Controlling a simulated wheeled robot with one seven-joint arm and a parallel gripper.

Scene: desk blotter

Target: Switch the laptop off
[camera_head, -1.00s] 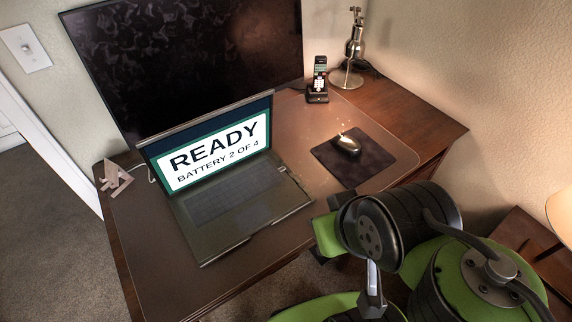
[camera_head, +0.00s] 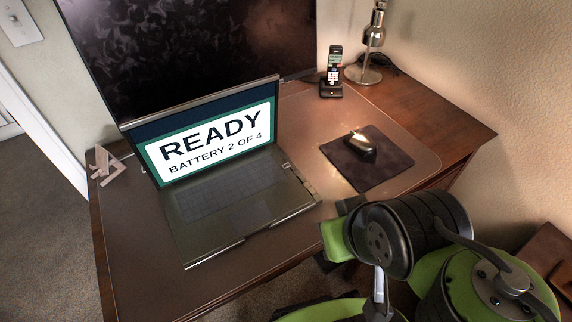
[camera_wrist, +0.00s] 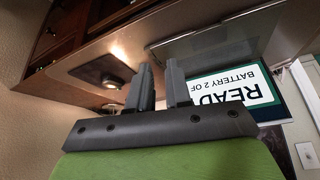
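The laptop (camera_head: 225,205) stands open on the desk blotter. Its lit screen (camera_head: 215,140) reads "READY BATTERY 2 OF 4". A small pale detail (camera_head: 286,167) shows at the right edge of the laptop base, too small to make out. My gripper (camera_head: 336,238) is in front of the desk, to the right of the laptop's front corner and apart from it. In the wrist view the two dark fingers (camera_wrist: 161,75) stand apart with a narrow empty gap. The screen (camera_wrist: 235,90) appears there upside down, right of the fingers.
A mouse (camera_head: 362,145) lies on a dark pad (camera_head: 350,168) right of the laptop. A phone (camera_head: 332,75) and a metal lamp (camera_head: 372,40) stand behind. A large monitor (camera_head: 190,45) rises behind the laptop. A pale angular ornament (camera_head: 105,165) is at the left.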

